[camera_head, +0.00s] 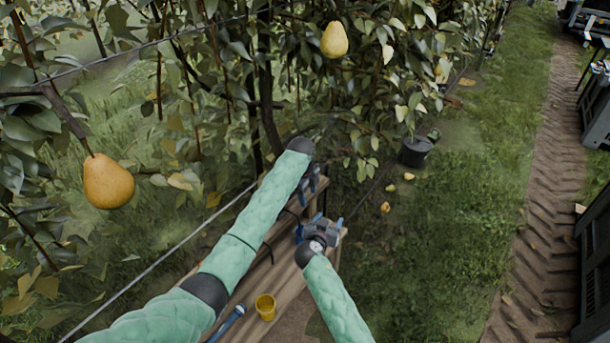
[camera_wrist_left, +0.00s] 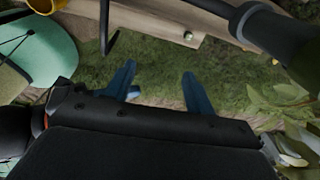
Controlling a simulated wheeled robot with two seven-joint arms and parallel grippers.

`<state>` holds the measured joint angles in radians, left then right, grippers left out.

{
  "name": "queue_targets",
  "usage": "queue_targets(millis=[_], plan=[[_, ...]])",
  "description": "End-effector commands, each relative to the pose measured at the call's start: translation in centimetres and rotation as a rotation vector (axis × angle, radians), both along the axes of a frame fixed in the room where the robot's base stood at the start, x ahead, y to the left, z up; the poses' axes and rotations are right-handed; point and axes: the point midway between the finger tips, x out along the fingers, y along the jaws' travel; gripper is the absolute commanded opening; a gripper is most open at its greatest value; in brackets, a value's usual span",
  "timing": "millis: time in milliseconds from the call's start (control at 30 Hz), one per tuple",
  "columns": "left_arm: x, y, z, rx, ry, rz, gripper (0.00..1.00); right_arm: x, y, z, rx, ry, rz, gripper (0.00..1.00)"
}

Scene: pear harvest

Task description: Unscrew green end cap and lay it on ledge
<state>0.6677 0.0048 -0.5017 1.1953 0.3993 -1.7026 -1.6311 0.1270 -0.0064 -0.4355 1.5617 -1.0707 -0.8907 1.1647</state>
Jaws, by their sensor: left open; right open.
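No green end cap can be made out for certain in either view. A wooden ledge (camera_head: 284,268) runs below my arms, and its plank also crosses the top of the left wrist view (camera_wrist_left: 150,19). My left gripper (camera_head: 314,177) is at the ledge's far end, partly behind its own wrist. In the left wrist view its blue fingers (camera_wrist_left: 158,82) are apart with nothing between them. My right gripper (camera_head: 320,224) is open over the ledge, nearer than the left one. A thick black pipe (camera_wrist_left: 275,32) passes at the upper right of the left wrist view, beyond the fingers.
A yellow cup (camera_head: 265,306) and a blue-handled tool (camera_head: 226,324) are on the near ledge. A thin dark hose bends beside the left fingers. Pears (camera_head: 108,182) hang in the foliage on the left. A black pot (camera_head: 415,151) stands on the grass, open to the right.

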Motion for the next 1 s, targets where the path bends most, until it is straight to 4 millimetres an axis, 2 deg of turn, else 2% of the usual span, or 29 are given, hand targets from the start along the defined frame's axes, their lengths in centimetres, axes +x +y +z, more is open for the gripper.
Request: queue_targets(millis=[33,200,500,600,733,1000], plan=[[1.5,-0.1,1.3,0.013,-0.003,-0.039,0.55,1.2,0.8,0.5,-0.005,-0.027,0.013,0.56],[5.4,-0.2,5.0,0.049,-0.004,-0.187,0.55,4.6,3.5,1.9,-0.019,-0.115,0.065,0.56],[10.6,0.5,11.2,0.101,0.004,-0.389,0.55,9.3,7.7,3.9,-0.039,-0.229,0.164,0.56],[11.6,0.8,12.7,0.112,0.005,-0.432,0.55,10.2,8.7,4.3,-0.044,-0.251,0.190,0.56],[12.3,0.9,13.7,0.118,0.008,-0.463,0.55,10.8,9.4,4.6,-0.046,-0.266,0.208,0.56],[12.5,1.0,14.0,0.120,0.009,-0.473,0.55,12.2,9.4,4.7,-0.049,-0.271,0.214,0.56]])
